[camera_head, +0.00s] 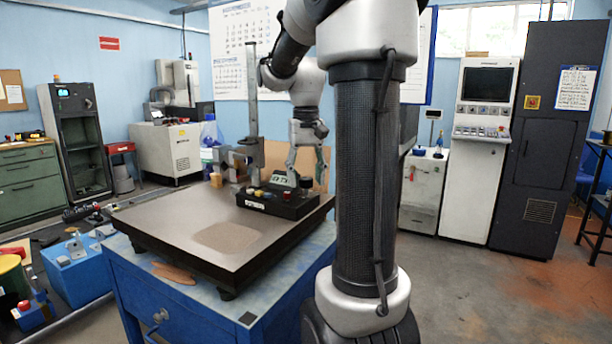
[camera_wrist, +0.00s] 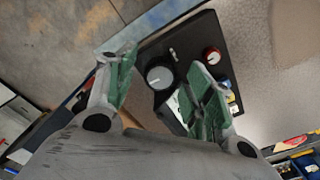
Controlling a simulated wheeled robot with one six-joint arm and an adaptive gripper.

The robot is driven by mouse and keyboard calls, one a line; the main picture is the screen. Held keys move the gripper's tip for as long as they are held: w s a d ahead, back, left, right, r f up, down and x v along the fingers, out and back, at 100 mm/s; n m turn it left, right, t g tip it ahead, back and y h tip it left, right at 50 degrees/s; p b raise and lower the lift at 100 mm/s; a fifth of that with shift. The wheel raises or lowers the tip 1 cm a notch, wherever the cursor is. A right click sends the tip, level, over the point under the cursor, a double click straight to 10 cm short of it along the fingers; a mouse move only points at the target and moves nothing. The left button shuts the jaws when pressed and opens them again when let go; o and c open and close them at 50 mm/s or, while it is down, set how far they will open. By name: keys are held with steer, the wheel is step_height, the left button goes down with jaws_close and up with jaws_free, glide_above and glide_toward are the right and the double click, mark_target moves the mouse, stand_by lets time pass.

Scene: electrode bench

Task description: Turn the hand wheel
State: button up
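A black control box (camera_head: 279,204) stands on the dark surface plate (camera_head: 165,212). A round knob with a grey face and a dark rim, likely the hand wheel (camera_wrist: 160,76), sits on the box near its end in the wrist view. In the head view a dark round part, likely the same hand wheel (camera_head: 306,182), shows at the box's right end. My gripper (camera_head: 307,172) points down above that end. In the wrist view my gripper (camera_wrist: 162,62) is open, with green-padded fingers apart and the wheel seen between them. No contact with the wheel is clear.
A red knob (camera_wrist: 212,56) is on the same box, beside my right finger in the wrist view. A tall metal column (camera_head: 252,110) stands behind the box. The plate's front is bare. It rests on a blue bench (camera_head: 190,318).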

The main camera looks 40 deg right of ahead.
mark_target(306, 179)
step_height(306, 179, up, 12)
stand_by(0.6)
steer(key=f+n, duration=0.3)
steer(key=shift+s+a+f+n, duration=0.25)
steer(key=shift+s+f+n, duration=0.05)
steer(key=shift+f+n, duration=0.1)
steer(key=n, duration=0.2)
steer(key=shift+w+d+f+n, duration=0.15)
steer(key=shift+w+f+n, duration=0.05)
steer(key=shift+f+n, duration=0.45)
steer(key=shift+n, duration=0.05)
step_height(306, 179, down, 7)
steer(key=shift+d+f, duration=0.1)
steer(key=c, duration=1)
